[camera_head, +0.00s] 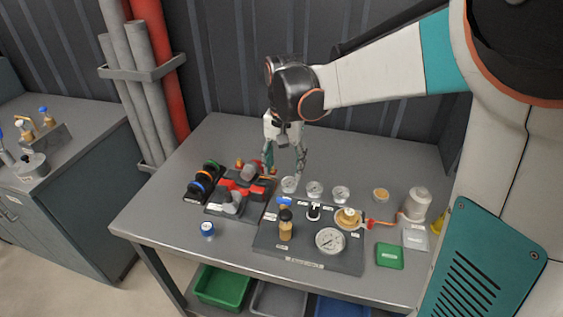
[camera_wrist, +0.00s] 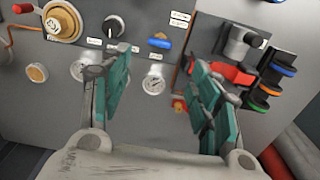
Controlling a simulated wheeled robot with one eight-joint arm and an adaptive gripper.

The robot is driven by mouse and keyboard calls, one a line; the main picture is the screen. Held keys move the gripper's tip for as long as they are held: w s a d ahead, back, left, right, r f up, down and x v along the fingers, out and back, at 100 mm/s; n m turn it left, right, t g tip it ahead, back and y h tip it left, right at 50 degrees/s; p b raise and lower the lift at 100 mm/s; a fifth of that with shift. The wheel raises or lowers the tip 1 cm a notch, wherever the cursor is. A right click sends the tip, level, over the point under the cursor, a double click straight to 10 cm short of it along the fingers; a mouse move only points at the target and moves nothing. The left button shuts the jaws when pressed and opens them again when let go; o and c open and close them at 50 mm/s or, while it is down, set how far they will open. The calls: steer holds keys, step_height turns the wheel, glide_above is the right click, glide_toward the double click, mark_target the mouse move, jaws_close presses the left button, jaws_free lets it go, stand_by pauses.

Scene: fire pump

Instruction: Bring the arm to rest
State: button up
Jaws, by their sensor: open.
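My gripper (camera_head: 284,158) hangs from my arm above the back part of the grey bench, behind the red and black fixture (camera_head: 240,187). Its two fingers are spread apart with nothing between them. My arm reaches in from the right, raised above the bench. The pad tips look apart from the fixture, but the exact height above the bench cannot be told.
A dark panel (camera_head: 265,243) with a gauge (camera_head: 330,240) and valves lies at the front. Several small clear gauges stand behind it. A blue-capped item (camera_head: 208,231) stands front left. The back left bench is clear.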

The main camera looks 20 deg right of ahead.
steer(key=s+r+n+t, duration=0.2)
steer(key=s+n+t, duration=0.1)
steer(key=s, duration=0.6)
steer(key=s+r+n+t, duration=0.3)
steer(key=s+n+t, duration=0.1)
steer(key=s, duration=0.5)
steer(key=shift+s, duration=0.25)
